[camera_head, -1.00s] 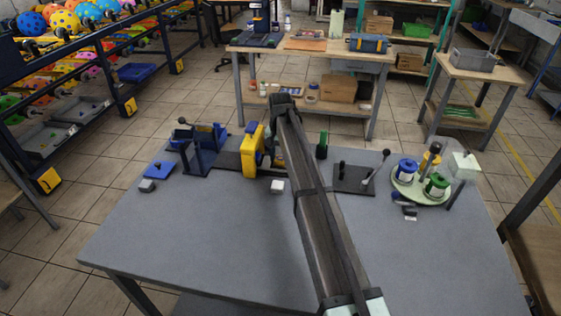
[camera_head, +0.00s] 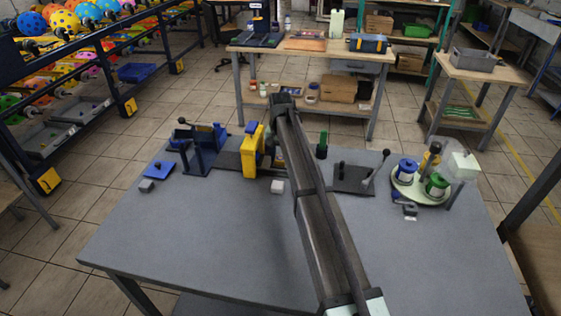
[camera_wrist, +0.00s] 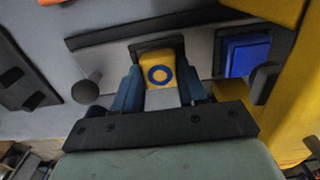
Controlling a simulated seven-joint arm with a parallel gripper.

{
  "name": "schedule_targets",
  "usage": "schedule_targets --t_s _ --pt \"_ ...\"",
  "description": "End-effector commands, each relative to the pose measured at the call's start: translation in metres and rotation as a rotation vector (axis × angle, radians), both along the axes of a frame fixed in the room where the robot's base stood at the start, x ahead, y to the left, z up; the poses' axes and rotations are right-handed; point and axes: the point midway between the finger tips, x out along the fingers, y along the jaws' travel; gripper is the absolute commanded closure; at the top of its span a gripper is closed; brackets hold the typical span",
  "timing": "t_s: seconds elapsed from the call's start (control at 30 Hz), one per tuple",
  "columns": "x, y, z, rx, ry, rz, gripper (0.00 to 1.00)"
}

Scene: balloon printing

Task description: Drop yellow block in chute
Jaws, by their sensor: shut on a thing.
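In the wrist view, my gripper (camera_wrist: 160,86) is shut on a yellow block (camera_wrist: 159,58) with a blue ring on its face. A grey part shows below the yellow face between the blue-grey fingers. The block is at a dark-framed opening in a grey plate, which may be the chute (camera_wrist: 178,45); I cannot tell how far it is inside or whether it touches. In the head view, my arm mostly hides the gripper and block, beside the yellow frame (camera_head: 250,152) on the table.
A blue square piece (camera_wrist: 245,55) and a dark round knob (camera_wrist: 86,91) flank the opening. The front of the table is clear.

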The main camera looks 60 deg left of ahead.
Motion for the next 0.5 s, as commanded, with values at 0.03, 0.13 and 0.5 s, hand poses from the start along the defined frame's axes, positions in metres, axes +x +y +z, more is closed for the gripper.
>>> schedule_targets --t_s 0.03,0.13,0.5 --pt "0.0 0.0 0.0008 0.0 0.0 0.0 0.84" --pt "0.0 0.0 0.0023 0.0 0.0 0.0 0.84" --pt "0.0 0.0 0.0083 0.0 0.0 0.0 0.84"
